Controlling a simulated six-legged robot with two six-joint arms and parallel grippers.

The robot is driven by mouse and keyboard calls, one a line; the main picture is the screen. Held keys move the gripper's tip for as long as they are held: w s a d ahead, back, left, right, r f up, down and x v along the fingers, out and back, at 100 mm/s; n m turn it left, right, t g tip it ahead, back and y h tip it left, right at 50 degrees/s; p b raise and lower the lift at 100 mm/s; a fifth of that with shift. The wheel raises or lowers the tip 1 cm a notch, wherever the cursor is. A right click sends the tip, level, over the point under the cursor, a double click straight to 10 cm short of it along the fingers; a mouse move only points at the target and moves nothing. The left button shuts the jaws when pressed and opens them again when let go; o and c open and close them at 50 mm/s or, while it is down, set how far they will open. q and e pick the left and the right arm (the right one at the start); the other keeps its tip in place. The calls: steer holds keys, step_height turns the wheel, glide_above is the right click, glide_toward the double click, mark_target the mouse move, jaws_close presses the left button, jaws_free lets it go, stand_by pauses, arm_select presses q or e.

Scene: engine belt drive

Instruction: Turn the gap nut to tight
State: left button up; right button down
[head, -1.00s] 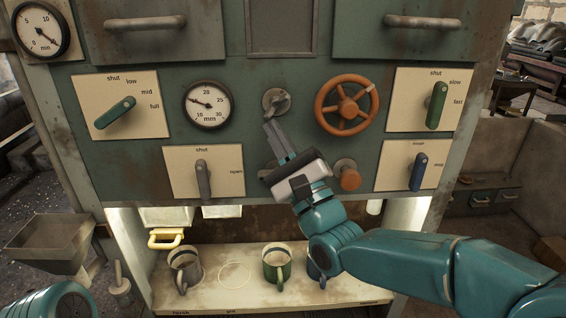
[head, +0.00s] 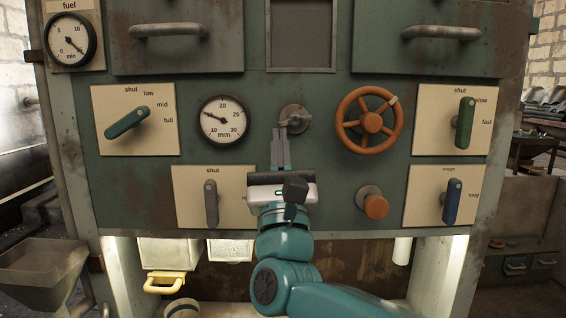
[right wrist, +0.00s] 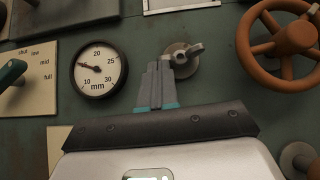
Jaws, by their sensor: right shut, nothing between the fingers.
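The gap nut is most likely the grey metal wing nut (head: 294,117) on a round plate in the green panel, between the gauge and the orange handwheel. It also shows in the right wrist view (right wrist: 184,58), with a wing pointing to the right. My right gripper (head: 281,133) is shut and empty. Its fingertips point up, just below and left of the nut; in the right wrist view (right wrist: 160,70) they overlap its left edge. I cannot tell whether they touch. My left gripper is out of view.
The orange handwheel (head: 369,121) is right of the nut, with an orange knob (head: 376,206) below it. A grey lever (head: 211,203) is left of my right gripper. Green levers (head: 127,121) (head: 465,123) and a blue lever (head: 452,201) sit on pale plates.

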steer(key=shift+a+r+m+h+b, duration=0.15)
steer(key=shift+m+h+b, duration=0.4)
steer(key=shift+m+h, duration=0.65)
steer(key=b+v, duration=0.4)
steer(key=v, duration=1.2)
steer(key=shift+s, duration=0.15)
